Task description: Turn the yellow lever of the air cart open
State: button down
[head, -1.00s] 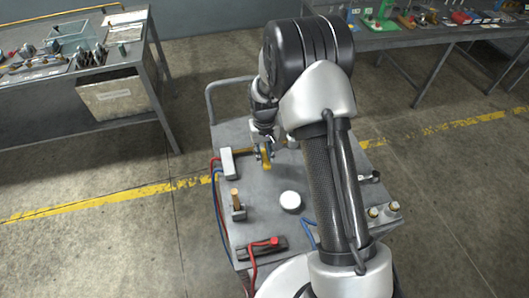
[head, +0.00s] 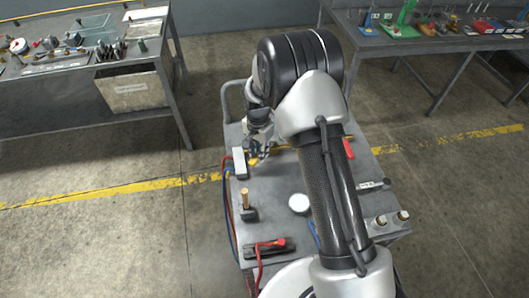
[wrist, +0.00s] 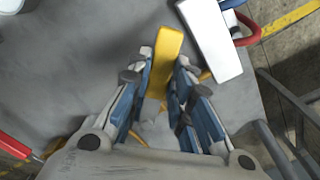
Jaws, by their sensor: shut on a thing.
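The air cart (head: 275,205) is a grey flat top with fittings and hoses. Its yellow lever (wrist: 167,50) stands between my blue-padded fingers in the wrist view. My gripper (wrist: 165,75) is shut on the lever, with the lever's rounded end reaching past the fingertips. In the head view my gripper (head: 257,153) is at the cart's far left part, and only a small bit of the yellow lever (head: 253,161) shows below it. The lever's base is mostly hidden by the fingers.
A white block (head: 239,163) with a red hose stands close left of the lever. A brass-topped post (head: 246,200), a white round cap (head: 299,204) and a red-handled valve (head: 268,244) are nearer. Tables stand at the back left and back right.

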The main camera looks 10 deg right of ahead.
jog(key=w+m, duration=0.1)
jog(key=a+m, duration=0.1)
jog(key=m, duration=0.1)
jog(key=w+m, duration=0.1)
jog(key=shift+w+a+m, duration=0.3)
jog(key=shift+w+a, duration=0.05)
jog(key=shift+w+a+m, duration=0.15)
jog(key=shift+w+m, duration=0.55)
jog(key=shift+m, duration=0.4)
jog(key=shift+w+a+m, duration=0.1)
jog(key=shift+w+m, duration=0.6)
jog(key=shift+m, duration=0.4)
jog(key=c, duration=1.4)
grip_release()
jog(key=shift+c, duration=0.2)
notch_tip(320, 180, up, 12)
